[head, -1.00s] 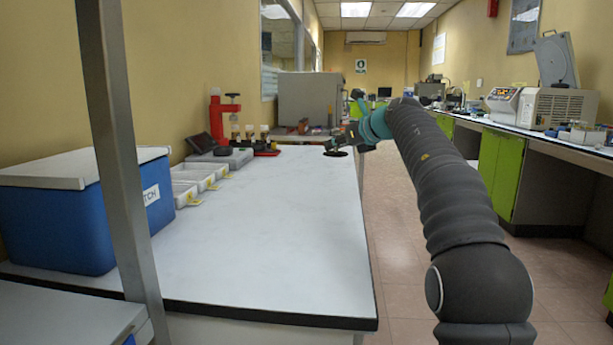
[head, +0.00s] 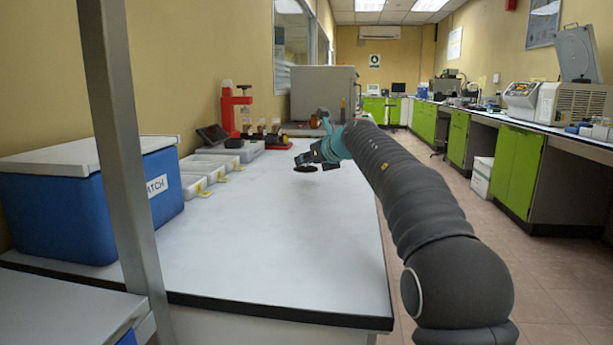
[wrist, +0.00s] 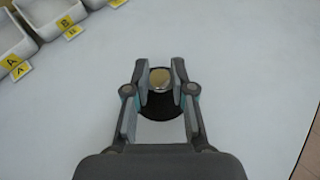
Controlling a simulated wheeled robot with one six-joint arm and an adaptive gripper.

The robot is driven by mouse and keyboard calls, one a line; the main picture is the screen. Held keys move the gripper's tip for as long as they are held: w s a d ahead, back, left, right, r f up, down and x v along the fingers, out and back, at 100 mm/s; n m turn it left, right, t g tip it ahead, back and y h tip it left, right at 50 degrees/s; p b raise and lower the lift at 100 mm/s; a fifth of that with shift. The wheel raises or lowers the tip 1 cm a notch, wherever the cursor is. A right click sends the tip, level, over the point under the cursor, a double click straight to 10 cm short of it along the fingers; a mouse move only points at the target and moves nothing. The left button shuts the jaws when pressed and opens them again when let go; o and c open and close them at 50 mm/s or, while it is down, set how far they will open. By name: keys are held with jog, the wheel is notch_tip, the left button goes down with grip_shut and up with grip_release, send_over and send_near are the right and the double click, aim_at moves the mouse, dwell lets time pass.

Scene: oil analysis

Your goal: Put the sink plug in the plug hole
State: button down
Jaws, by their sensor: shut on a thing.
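The sink plug is a dark round disc (head: 305,168) with a shiny metal knob (wrist: 160,79) on top. My gripper (wrist: 161,72) is shut on the knob, with a finger on either side, in the wrist view. The disc's dark edge (wrist: 160,111) shows below the knob. In the head view my gripper (head: 311,157) holds the plug over the white worktop (head: 270,240), toward its far right part. The gap between plug and worktop is hard to judge. No plug hole shows in either view.
White trays (head: 205,168) with yellow letter tags line the worktop's left side. A blue cool box (head: 90,215) stands at the near left, behind a grey post (head: 125,160). A red stand (head: 233,108) and a grey cabinet (head: 320,93) stand farther back. The middle worktop is clear.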

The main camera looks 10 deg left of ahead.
aim_at(306, 172)
jog(key=shift+f+b, duration=0.8)
jog(key=shift+f, duration=1.15)
jog(key=shift+f, duration=0.1)
jog(key=c, duration=1)
grip_release()
jog(key=v, duration=1.2)
jog(key=shift+b, duration=0.4)
